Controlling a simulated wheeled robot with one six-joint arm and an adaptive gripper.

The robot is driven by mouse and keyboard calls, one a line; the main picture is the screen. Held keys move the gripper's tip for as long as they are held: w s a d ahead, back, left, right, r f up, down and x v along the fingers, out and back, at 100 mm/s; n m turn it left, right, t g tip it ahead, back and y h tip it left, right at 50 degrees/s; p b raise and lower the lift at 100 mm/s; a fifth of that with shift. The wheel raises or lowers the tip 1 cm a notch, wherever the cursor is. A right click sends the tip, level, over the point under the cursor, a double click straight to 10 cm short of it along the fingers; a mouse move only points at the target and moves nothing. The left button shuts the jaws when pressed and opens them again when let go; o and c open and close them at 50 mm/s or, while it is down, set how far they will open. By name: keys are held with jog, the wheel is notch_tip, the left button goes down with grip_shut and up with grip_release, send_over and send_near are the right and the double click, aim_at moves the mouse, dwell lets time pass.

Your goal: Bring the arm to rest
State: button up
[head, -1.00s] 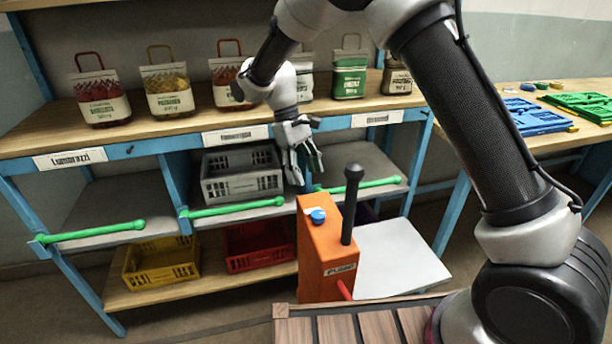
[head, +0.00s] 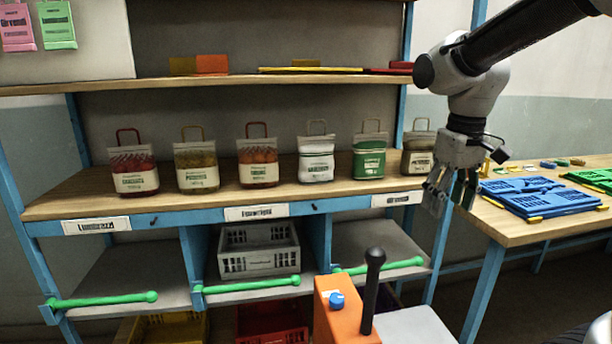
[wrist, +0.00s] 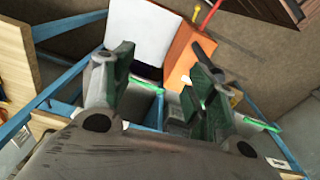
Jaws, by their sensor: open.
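My gripper (head: 452,190) hangs at the right in the head view, fingers pointing down, in front of the right end of the shelf. It is open and nothing is between its fingers. In the wrist view the two dark green fingers of my gripper (wrist: 160,85) stand apart. Beyond them are the orange box (wrist: 180,62) and a white panel (wrist: 140,30), both clear of the fingers. In the head view my arm reaches in from the upper right corner.
A grey crate (head: 258,252) sits below. The orange box (head: 345,320) with a black lever (head: 372,290) stands in front. Blue folded crates (head: 540,197) lie on the right table.

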jog(key=s+d+m+t, duration=0.3)
jog(key=s+d, duration=0.5)
jog(key=s, duration=0.6)
jog(key=shift+d+t, duration=0.15)
jog(key=shift+t, duration=0.15)
